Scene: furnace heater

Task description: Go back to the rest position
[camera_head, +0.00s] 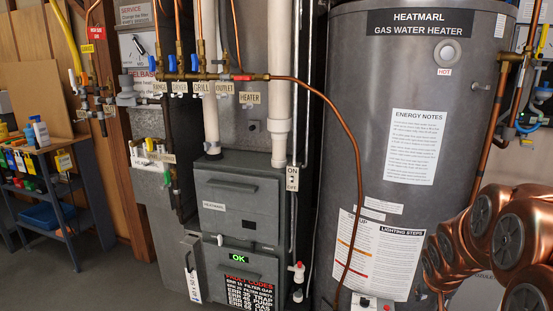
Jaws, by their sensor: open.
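The copper-coloured links of my arm (510,240) are folded at the lower right edge and cover part of the water heater's right side. My gripper cannot be made out in this view. The grey furnace (240,200) stands in the middle with both of its panels in place, and a small display (238,257) on it shows a green OK. The tall grey gas water heater (385,75) stands to its right. No part of my arm is seen touching the furnace.
A row of valves (200,77) on brass pipe runs above the furnace, with hanging labels. A copper pipe (352,150) curves down in front of the water heater. A shelf (50,190) with bottles stands at the left. The floor (95,280) at the lower left is clear.

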